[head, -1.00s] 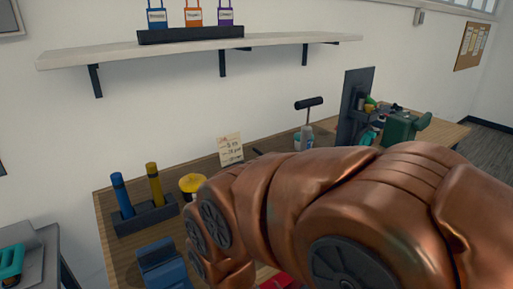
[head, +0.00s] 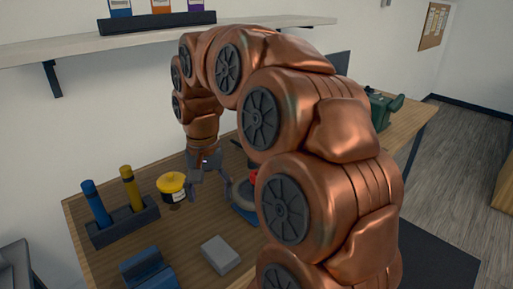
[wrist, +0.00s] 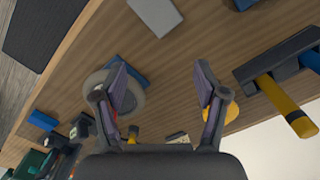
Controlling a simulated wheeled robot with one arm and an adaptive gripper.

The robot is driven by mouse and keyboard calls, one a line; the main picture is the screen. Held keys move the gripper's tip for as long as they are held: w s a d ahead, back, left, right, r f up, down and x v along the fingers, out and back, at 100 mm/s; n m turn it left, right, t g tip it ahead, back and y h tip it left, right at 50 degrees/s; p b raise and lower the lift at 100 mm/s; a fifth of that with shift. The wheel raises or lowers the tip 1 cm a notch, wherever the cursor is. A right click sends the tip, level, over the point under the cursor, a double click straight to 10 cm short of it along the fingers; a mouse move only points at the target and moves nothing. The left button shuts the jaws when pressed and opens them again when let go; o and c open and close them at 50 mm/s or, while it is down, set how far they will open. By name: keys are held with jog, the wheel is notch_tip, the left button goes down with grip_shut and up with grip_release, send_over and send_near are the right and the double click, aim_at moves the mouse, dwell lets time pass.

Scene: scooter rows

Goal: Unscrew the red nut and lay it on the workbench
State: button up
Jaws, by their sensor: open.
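The red nut (head: 253,176) shows as a small red patch at a grey round wheel-like part (head: 241,197) on the workbench (head: 188,234), partly hidden by my arm. In the wrist view, the grey round part (wrist: 136,97) sits on a blue base behind the left finger, and I cannot make out the nut clearly. My gripper (head: 210,186) points down above the bench, open and empty, left of the nut and apart from it. In the wrist view my gripper (wrist: 161,70) has its fingers wide apart with bare wood (wrist: 175,50) between them.
A yellow-lidded pot (head: 172,186) stands close left of my gripper. A rack (head: 125,223) holds blue and yellow cylinders. A grey block (head: 220,254) and a blue object (head: 148,272) lie near the front. A green vise (head: 383,108) stands far right.

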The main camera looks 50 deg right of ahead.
jog(key=w+d+r+m, duration=0.2)
jog(key=w+d+m, duration=0.15)
jog(key=d, duration=0.65)
jog(key=m, duration=0.4)
send_over(257, 171)
jog(key=a, duration=0.1)
jog(key=shift+s, duration=0.35)
jog(key=shift+f, duration=0.1)
jog(key=shift+f+p, duration=1.2)
jog(key=shift+f, duration=2.55)
jog(key=c, duration=1.2)
jog(key=shift+n, duration=1.05)
jog(key=o, duration=0.7)
jog(key=shift+n, duration=0.3)
jog(key=shift+c, duration=0.2)
jog(key=o, duration=0.5)
